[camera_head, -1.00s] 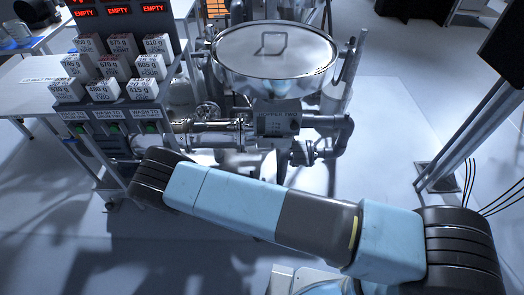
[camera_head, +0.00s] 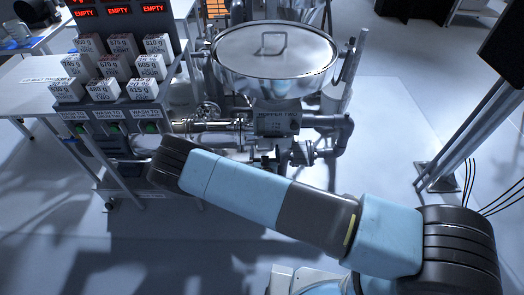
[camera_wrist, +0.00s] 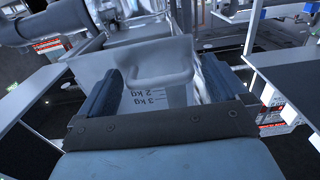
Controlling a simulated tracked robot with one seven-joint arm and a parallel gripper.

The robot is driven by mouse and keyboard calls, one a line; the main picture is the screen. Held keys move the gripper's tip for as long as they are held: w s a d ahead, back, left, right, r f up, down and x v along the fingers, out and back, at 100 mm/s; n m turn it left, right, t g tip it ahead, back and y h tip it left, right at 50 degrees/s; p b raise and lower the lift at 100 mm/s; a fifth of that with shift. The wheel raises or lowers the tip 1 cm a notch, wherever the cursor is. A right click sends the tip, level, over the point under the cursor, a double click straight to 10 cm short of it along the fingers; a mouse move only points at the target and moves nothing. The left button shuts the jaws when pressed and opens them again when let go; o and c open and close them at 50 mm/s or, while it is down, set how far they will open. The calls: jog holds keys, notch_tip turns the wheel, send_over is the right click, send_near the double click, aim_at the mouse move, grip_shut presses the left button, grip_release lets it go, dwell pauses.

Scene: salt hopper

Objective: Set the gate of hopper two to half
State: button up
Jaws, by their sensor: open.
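Hopper two (camera_head: 275,62) is a round steel vessel with a handled lid, in the upper middle of the head view. A pale container with a handle (camera_wrist: 150,58) and upside-down "2 kg" and "3 kg" marks shows between and beyond the fingers. Contact is unclear. The head view does not show my fingers.
A rack at left holds several white weight-marked boxes (camera_head: 110,67) under red "EMPTY" displays (camera_head: 118,10). Pipes and a small handwheel (camera_head: 208,110) stand left of the hopper's outlet. A metal frame (camera_head: 470,130) stands at right. Open floor (camera_head: 395,120) lies between.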

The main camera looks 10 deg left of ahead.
jog(key=shift+w, duration=0.1)
jog(key=shift+c, duration=0.3)
jog(key=c, duration=1.3)
jog(key=shift+v, duration=2.05)
jog(key=o, duration=1.4)
jog(key=shift+c, duration=0.2)
jog(key=v, duration=1.3)
jog(key=shift+s+d, duration=0.2)
jog(key=shift+s, duration=0.1)
